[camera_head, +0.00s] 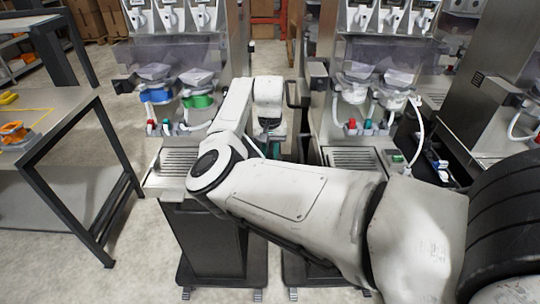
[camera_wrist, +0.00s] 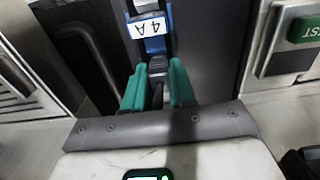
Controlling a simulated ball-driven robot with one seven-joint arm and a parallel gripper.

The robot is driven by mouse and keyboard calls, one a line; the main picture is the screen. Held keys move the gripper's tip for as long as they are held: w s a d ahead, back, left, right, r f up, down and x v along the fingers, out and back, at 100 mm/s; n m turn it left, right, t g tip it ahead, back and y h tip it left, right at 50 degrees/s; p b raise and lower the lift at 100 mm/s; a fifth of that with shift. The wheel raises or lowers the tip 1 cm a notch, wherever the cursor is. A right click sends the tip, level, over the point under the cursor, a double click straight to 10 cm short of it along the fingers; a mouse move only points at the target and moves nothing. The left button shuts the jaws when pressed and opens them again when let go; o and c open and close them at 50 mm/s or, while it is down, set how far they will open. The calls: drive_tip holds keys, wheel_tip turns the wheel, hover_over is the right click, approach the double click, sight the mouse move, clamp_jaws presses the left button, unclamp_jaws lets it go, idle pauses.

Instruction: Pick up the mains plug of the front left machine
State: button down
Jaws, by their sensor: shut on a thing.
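The front left machine (camera_head: 178,62) is a steel dispenser with blue and green parts on its front. My gripper (camera_head: 268,126) is in the narrow gap between it and the machine to its right, mostly covered by my arm. In the wrist view, my gripper's teal fingers (camera_wrist: 158,72) are closed on a dark piece between them. A blue part (camera_wrist: 155,45) with a white label marked 4 and A (camera_wrist: 147,27) lies just beyond the fingertips, in line with that piece. It appears to be the mains plug; its far end and any cable are not clear.
A second dispenser (camera_head: 352,75) stands close on the right of the gap. A dark bar handle (camera_wrist: 95,60) and a green-and-white panel (camera_wrist: 305,30) flank my gripper. A dark-legged table (camera_head: 75,110) stands at left, with open floor (camera_head: 130,245) in front.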

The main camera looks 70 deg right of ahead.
drive_tip(key=shift+r, duration=0.1)
drive_tip(key=shift+r+b, duration=0.3)
drive_tip(key=shift+r, duration=0.3)
drive_tip(key=s+a+r+b, duration=0.1)
drive_tip(key=s+a+r, duration=0.4)
drive_tip(key=a+r, duration=0.6)
drive_tip(key=shift+s+a+r, duration=0.2)
drive_tip(key=shift+a+r, duration=0.15)
drive_tip(key=shift+a, duration=0.6)
drive_tip(key=shift+r+p, duration=1.1)
drive_tip(key=shift+p, duration=0.05)
wheel_tip(320, 180, up, 3)
drive_tip(key=p, duration=0.3)
drive_tip(key=shift+f, duration=0.1)
